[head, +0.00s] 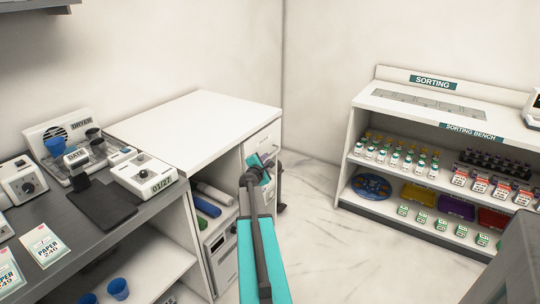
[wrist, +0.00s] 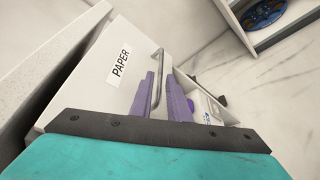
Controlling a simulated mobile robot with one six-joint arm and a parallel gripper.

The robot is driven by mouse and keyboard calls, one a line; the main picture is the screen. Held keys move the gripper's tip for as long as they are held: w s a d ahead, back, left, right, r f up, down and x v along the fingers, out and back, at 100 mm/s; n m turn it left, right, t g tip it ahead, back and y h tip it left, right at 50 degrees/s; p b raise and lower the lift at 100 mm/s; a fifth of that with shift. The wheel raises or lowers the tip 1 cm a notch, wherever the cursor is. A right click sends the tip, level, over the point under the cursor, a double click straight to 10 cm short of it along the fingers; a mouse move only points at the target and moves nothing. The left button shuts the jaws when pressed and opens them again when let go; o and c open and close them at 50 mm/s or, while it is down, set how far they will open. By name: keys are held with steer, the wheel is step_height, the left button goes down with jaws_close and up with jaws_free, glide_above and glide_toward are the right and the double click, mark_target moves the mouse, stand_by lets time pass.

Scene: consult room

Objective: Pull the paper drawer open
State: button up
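The paper drawer (wrist: 112,88) has a white front with a PAPER label and a thin metal bar handle (wrist: 161,62). In the head view the drawer front (head: 258,141) is at the top of the white cabinet's right-hand face and looks about flush with it. My gripper (wrist: 159,78) has its two purple fingers on either side of the handle in the wrist view. The gap between them is narrow, and I cannot tell whether they press on the bar. In the head view my teal arm hides the lower part of the drawer front.
The white cabinet (head: 205,120) has a bare top and open shelves with rolls. A grey counter (head: 125,198) with devices and paper packs stands at left. The sorting bench (head: 349,165) with several stocked items stands at right. Marble floor (head: 310,240) lies clear between.

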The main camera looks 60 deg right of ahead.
steer(key=shift+p+x, duration=0.4)
steer(key=shift+x, duration=3.25)
jaws_close()
steer(key=shift+a+f, duration=0.1)
